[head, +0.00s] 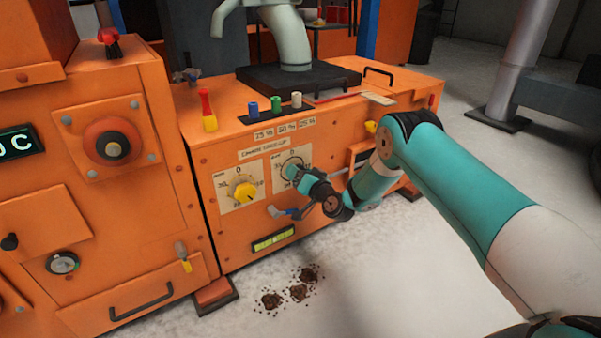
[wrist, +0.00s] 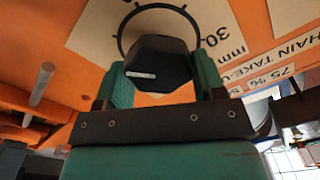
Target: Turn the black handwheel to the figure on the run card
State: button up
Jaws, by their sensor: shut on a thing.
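The black handwheel (wrist: 158,62) sits between the teal fingers of my gripper (wrist: 160,78) in the wrist view, a faceted dark knob with a small pale mark on its side. A white scale plate with a black ring and the figure 30 and "mm" (wrist: 220,40) lies behind it. In the head view my gripper (head: 303,178) reaches the right-hand dial plate (head: 279,162) on the orange machine front and hides most of the wheel. I cannot make out a run card for certain.
A yellow knob (head: 245,191) on its own dial plate is just left. Paper labels (head: 287,128) with percent figures sit above. A black handle (head: 379,76), coloured pegs (head: 274,104) and a pale flat strip (head: 378,97) are on top. Dark debris (head: 298,290) lies on the floor.

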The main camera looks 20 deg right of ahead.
jog(key=shift+m, duration=0.6)
jog(key=shift+f, duration=0.1)
jog(key=o, duration=0.9)
jog(key=shift+d, duration=0.1)
jog(key=shift+c, duration=0.2)
jog(key=shift+s, duration=0.15)
